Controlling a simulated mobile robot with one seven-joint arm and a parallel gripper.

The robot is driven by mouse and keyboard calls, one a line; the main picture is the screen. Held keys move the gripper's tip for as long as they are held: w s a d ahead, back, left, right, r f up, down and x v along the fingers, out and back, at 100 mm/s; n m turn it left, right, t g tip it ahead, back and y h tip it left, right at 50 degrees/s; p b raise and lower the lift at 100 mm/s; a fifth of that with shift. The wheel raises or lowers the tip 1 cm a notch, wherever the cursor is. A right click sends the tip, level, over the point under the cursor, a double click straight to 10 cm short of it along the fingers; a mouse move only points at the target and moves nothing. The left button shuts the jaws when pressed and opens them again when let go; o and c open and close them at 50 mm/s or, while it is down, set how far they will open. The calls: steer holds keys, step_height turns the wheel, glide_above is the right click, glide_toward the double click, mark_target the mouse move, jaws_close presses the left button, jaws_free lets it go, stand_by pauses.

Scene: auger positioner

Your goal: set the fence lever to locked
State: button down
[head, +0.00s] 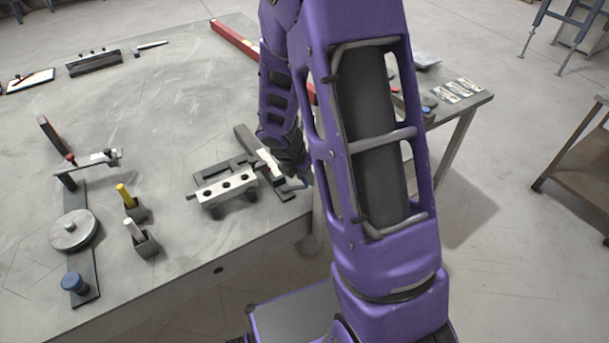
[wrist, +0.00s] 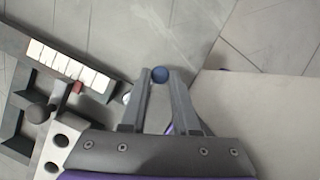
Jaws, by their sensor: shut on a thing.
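A small pale metal part (wrist: 127,97) shows beside the left finger; the rest of the lever is mostly hidden by the fingers. The dark positioner fixture (wrist: 20,80) lies to the left, with a white marked scale (wrist: 66,64) and a small red pointer (wrist: 78,87). In the head view the fixture's light block with holes (head: 226,188) stands near the table edge. My arm hides most of the gripper there.
On the grey table (head: 150,100), a disc fixture (head: 74,230) stands at left, beside a yellow-handled tool (head: 126,196) and a white-handled tool (head: 134,228) in holders. A red bar (head: 234,40) lies behind. The table's middle is clear.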

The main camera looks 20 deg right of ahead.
steer(key=c, duration=0.7)
jaws_free()
steer(key=shift+o, duration=0.2)
steer(key=p+v, duration=0.4)
steer(key=v, duration=1.3)
steer(key=shift+r, duration=0.25)
